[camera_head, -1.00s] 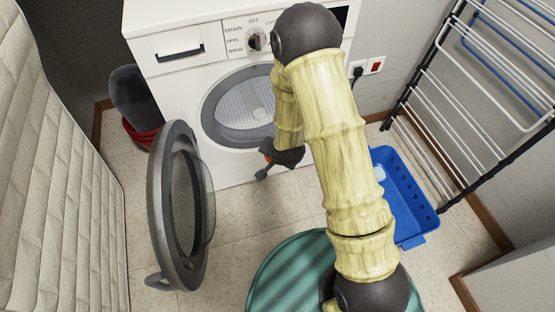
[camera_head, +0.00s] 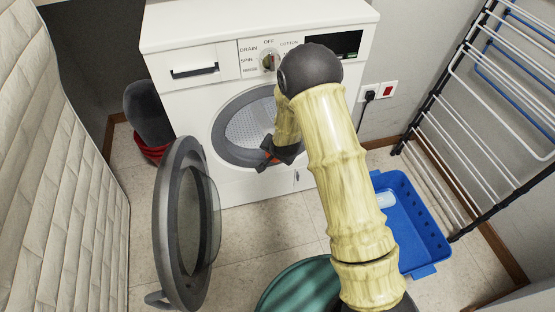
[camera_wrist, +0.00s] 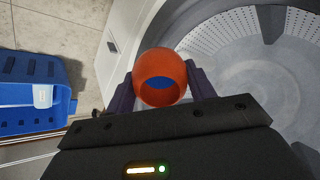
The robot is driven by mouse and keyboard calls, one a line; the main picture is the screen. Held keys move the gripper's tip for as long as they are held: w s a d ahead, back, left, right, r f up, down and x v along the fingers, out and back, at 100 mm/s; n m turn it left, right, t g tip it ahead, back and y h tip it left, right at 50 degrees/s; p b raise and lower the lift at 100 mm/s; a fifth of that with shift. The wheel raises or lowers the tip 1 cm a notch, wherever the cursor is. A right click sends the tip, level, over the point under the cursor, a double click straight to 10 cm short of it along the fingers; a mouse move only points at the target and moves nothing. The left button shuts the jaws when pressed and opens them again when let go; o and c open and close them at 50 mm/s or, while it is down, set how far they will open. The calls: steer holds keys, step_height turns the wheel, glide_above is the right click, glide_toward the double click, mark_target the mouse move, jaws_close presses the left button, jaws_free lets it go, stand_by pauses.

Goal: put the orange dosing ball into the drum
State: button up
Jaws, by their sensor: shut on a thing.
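The orange dosing ball (camera_wrist: 160,77) is held between the two fingers of my gripper (camera_wrist: 161,88) in the wrist view, its blue inside showing through its opening. In the head view my gripper (camera_head: 268,153) is in front of the washing machine's round opening, near its lower right, and the ball is mostly hidden there. The perforated metal drum (camera_head: 246,128) is visible through the opening. In the wrist view the drum (camera_wrist: 235,35) lies beyond and to the right of the ball. The ball appears outside the drum, near the opening's rim.
The open round door (camera_head: 184,225) stands out at the left of the opening. A blue basket (camera_head: 420,240) is on the floor at right, beside a drying rack (camera_head: 440,120). A red bucket (camera_head: 150,152) is at left. A padded panel (camera_head: 60,170) borders the left side.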

steer(key=w+a+f+b, duration=0.1)
steer(key=w+a+b, duration=0.1)
steer(key=w, duration=0.5)
steer(key=w+a+f+b, duration=0.1)
steer(key=w+a+f, duration=0.1)
steer(key=w, duration=0.6)
steer(key=shift+w+a+f+b, duration=0.2)
steer(key=shift+a+f+b, duration=0.05)
steer(key=shift+b, duration=0.15)
steer(key=o, duration=1)
steer(key=shift+o, duration=0.2)
steer(key=shift+s, duration=0.1)
steer(key=s+d+r+p, duration=0.1)
steer(key=s+p, duration=0.3)
steer(key=s, duration=0.5)
steer(key=s+d+r+p, duration=0.2)
steer(key=s+d+p, duration=0.2)
steer(key=s, duration=0.6)
steer(key=shift+d, duration=0.25)
